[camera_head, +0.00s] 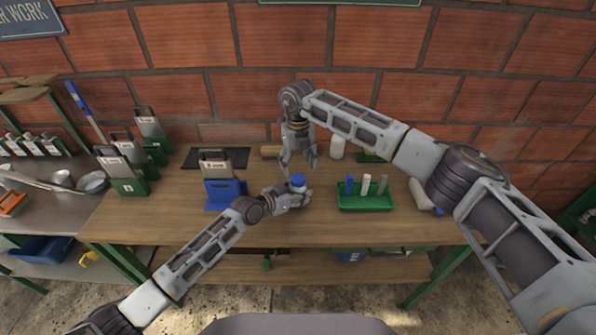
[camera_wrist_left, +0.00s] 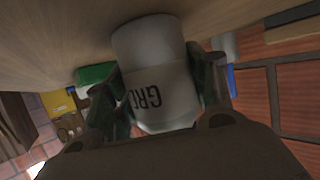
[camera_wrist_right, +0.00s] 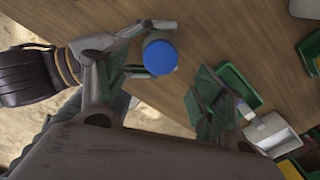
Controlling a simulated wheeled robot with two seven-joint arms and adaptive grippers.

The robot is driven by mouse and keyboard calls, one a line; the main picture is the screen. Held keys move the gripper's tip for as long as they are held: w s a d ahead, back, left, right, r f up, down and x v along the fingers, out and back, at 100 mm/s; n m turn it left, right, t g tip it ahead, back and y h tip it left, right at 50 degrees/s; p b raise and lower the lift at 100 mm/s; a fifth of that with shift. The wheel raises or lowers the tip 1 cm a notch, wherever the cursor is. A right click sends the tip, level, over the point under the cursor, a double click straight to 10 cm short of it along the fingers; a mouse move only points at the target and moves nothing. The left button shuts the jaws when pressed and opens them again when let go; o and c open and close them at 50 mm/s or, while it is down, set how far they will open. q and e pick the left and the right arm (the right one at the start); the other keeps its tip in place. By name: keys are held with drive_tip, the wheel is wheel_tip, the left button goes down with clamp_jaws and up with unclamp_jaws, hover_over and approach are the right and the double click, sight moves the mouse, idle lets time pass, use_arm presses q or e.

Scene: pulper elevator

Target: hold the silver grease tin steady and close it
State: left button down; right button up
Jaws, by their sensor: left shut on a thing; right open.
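The grease tin is a pale grey-silver cylinder with a blue lid (camera_head: 297,180) and stands near the middle of the workbench. Its side (camera_wrist_left: 155,70) shows dark letters, partly hidden, in the left wrist view. My left gripper (camera_head: 301,197) is shut around the tin's body, low beside the bench top. The blue lid also shows from above in the right wrist view (camera_wrist_right: 160,57). It sits on top of the tin; how tightly I cannot tell. My right gripper (camera_head: 298,165) is open and empty, fingers pointing down above and just behind the lid.
A green tray (camera_head: 365,203) with blue, white and grey upright pieces stands to the right. A blue stand (camera_head: 226,192) is to the left. A white container (camera_head: 338,148) stands behind. Several green holders (camera_head: 122,175) are at the far left. The front of the workbench (camera_head: 330,232) is clear.

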wheel_tip(320, 180, up, 6)
drive_tip(key=shift+r, duration=0.2)
idle(0.3)
use_arm(q)
drive_tip(key=shift+c, duration=2.2)
unclamp_jaws()
drive_tip(key=shift+s+a, duration=0.1)
drive_tip(key=shift+v, duration=5.85)
drive_tip(key=shift+r, duration=0.1)
